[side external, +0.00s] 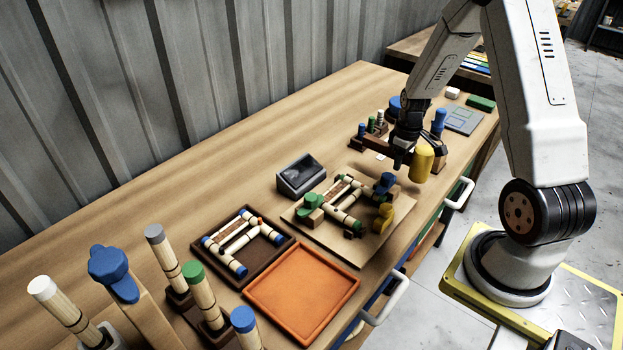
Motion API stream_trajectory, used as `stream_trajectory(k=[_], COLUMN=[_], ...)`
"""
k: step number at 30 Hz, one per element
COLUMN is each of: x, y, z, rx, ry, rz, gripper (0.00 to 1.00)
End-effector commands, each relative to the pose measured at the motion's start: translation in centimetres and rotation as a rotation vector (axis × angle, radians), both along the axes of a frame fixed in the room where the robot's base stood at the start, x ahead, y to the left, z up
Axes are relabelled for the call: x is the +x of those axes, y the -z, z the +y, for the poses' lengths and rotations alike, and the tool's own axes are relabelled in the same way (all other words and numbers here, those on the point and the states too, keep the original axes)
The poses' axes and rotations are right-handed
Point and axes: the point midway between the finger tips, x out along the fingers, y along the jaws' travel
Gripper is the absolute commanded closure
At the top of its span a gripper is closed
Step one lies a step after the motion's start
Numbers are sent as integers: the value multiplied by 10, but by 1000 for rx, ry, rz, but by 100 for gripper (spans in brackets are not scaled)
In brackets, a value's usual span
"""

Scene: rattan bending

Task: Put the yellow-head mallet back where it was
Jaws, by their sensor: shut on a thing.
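The yellow-head mallet (423,163) is at my gripper, above the right part of the bench. Its yellow cylinder head shows clearly; its handle is mostly hidden behind the gripper and cannot be made out. My gripper (404,158) is shut on the mallet and points down. A dark wooden rack (362,141) with small blue, green and white-topped pieces stands just behind and left of the gripper. A blue-topped piece (438,121) stands just right of the gripper. Whether the mallet touches anything below cannot be told.
A board with clamps and rattan pieces (345,246) lies in front of the gripper, with a grey box (301,176) behind it. A brown tray (214,248) and an orange tray (302,338) lie nearer. Tall capped posts (203,295) stand at the near left. The bench's back strip is clear.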

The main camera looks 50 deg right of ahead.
Motion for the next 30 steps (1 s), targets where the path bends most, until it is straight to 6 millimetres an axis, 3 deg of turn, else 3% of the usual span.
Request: stream_trajectory(k=[7,16,30], x=[5,5,5], y=[8,34,39], z=[-3,-3,-3], rx=[0,0,-1], ry=[0,0,0], rz=[0,0,0], gripper=[100,100,100])
